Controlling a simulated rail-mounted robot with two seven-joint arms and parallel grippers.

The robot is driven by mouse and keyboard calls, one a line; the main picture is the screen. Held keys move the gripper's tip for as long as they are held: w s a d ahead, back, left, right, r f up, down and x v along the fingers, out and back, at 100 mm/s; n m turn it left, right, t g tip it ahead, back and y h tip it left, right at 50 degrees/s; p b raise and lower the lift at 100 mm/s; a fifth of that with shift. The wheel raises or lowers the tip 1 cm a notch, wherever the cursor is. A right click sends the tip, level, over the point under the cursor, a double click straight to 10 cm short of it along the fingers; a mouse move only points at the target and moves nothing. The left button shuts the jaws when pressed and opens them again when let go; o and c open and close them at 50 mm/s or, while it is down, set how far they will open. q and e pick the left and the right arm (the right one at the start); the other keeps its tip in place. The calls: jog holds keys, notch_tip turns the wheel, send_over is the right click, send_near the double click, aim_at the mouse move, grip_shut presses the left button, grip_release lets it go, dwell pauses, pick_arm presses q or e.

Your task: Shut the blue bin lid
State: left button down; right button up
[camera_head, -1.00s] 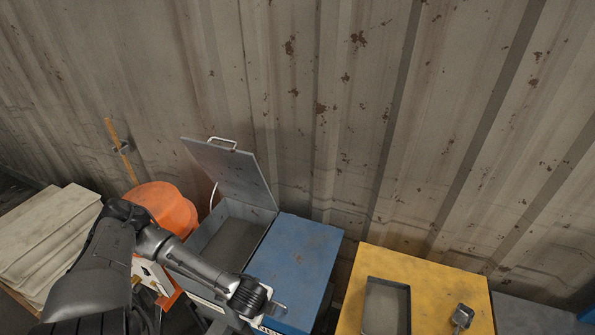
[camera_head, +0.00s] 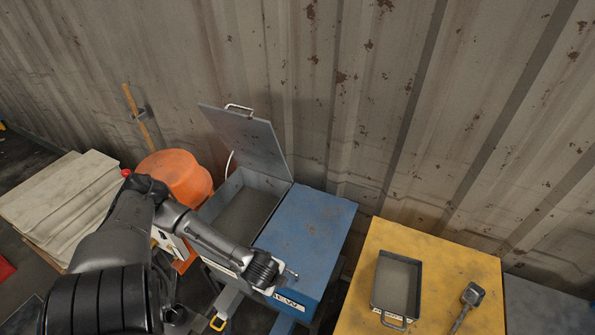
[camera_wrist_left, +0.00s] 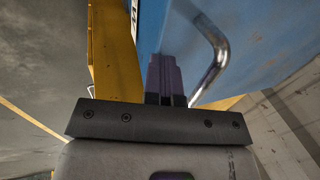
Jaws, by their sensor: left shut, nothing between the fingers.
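The blue bin (camera_head: 315,225) stands against the wall. Its grey lid (camera_head: 250,143), with a metal handle (camera_head: 240,108) on its top edge, stands open and leans back, showing the grey inside (camera_head: 243,209) of the left compartment. My left gripper (camera_head: 291,273) is over the bin's front edge, well below and in front of the lid, not touching it. In the left wrist view the gripper (camera_wrist_left: 165,70) is shut and empty. A curved metal handle (camera_wrist_left: 213,55) on a blue surface (camera_wrist_left: 255,40) is just right of the fingers; contact cannot be told. My right gripper is not in view.
A yellow table (camera_head: 440,255) stands to the right, with a grey tray (camera_head: 397,283) and a small metal tool (camera_head: 472,294) on it. An orange drum (camera_head: 176,176) is left of the bin, close to my arm. Pale boards (camera_head: 65,205) lie at far left.

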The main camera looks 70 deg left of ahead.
pick_arm(q)
jog(key=s+d+r+p, duration=0.5)
jog(key=s+r, duration=0.1)
jog(key=r, duration=0.3)
jog(key=shift+d+r, duration=0.15)
jog(key=shift+r, duration=0.25)
jog(key=shift+s, duration=0.1)
